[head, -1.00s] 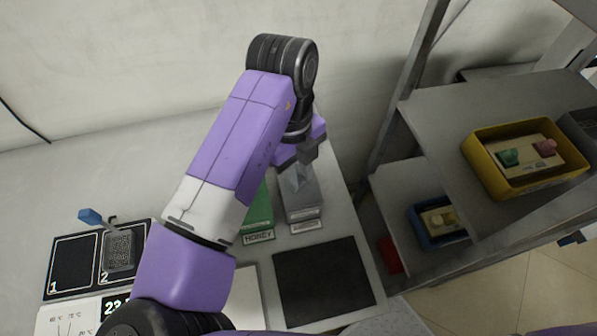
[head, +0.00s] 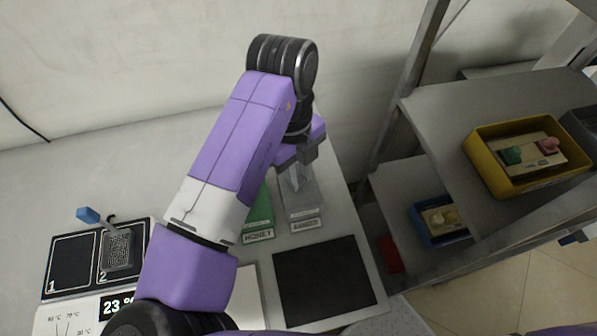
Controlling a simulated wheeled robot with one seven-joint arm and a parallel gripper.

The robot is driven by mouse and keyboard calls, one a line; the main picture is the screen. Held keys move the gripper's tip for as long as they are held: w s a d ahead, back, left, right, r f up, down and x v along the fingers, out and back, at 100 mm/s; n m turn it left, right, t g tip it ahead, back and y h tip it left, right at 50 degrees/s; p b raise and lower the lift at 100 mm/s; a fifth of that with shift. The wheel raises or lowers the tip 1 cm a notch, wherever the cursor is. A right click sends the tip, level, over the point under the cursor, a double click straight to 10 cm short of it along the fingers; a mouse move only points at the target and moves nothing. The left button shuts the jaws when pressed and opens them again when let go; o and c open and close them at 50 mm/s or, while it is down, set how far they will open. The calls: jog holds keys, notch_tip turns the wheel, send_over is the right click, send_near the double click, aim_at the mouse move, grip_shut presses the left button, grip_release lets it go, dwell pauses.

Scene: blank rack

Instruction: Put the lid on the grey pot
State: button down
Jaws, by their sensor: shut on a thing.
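My gripper (head: 299,170) points down over a grey labelled tray (head: 304,212) near the wall. It is shut on a small pale grey thing, mostly hidden by the jaws and wrist, so I cannot tell whether it is the lid. Whether this thing touches the tray is unclear. I cannot make out a grey pot or a lid for certain in the head view. My arm covers much of the counter's middle.
A black mat (head: 323,281) is clear in front. A mesh basket with a blue handle (head: 117,250) stands on square 2. At right, a rack holds a yellow bin (head: 490,176) and a blue bin (head: 424,229).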

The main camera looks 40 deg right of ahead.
jog(key=c, duration=0.7)
grip_release()
jog(key=shift+r+p, duration=2.65)
jog(key=shift+r, duration=0.85)
